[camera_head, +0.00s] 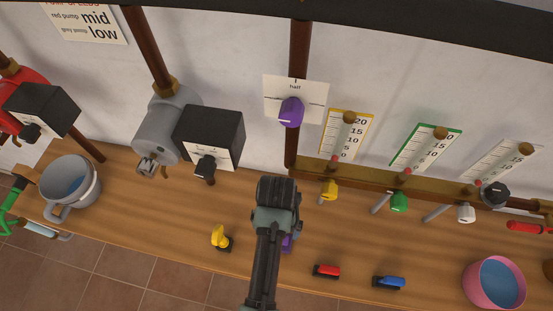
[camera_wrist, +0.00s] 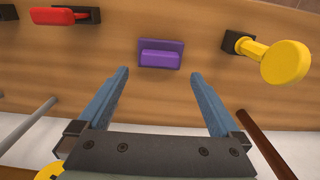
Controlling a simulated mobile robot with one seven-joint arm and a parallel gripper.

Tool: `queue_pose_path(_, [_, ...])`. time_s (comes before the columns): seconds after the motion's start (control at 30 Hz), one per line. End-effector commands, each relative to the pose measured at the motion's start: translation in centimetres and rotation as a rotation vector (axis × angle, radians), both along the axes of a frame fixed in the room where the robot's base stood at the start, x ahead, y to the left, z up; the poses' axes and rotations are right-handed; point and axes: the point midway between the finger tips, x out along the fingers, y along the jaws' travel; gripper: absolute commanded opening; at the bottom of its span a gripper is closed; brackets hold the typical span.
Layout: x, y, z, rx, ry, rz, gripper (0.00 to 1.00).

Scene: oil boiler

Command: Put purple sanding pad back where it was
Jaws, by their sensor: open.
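The purple sanding pad (camera_wrist: 161,54) lies on the wooden table in the wrist view, a flat purple base with a raised purple block on it. In the head view only a bit of the purple pad (camera_head: 287,243) shows, as my arm hides most of it. My gripper (camera_wrist: 159,74) is open and empty, its two blue fingers spread wide. The pad appears beyond the fingertips, centred between them and apart from both.
A yellow-handled tool (camera_head: 220,237) stands left of the pad; red (camera_head: 326,271) and blue (camera_head: 388,282) handled tools lie to its right. A pink bucket (camera_head: 495,284) stands at far right and a grey pot (camera_head: 71,186) at far left. Pipes and valves line the wall.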

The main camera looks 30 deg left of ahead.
Motion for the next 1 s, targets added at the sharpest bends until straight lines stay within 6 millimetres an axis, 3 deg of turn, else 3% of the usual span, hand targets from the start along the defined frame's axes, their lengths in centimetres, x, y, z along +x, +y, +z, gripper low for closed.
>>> queue_pose_path(0.1, [0.1, 0.0, 2.5, 0.001, -0.004, 0.0, 1.0])
queue_pose_path(0.33, [0.1, 0.0, 5.2, 0.0, 0.0, 0.0, 1.0])
queue_pose_path(1.0, [0.0, 0.0, 5.6, 0.0, 0.001, 0.0, 1.0])
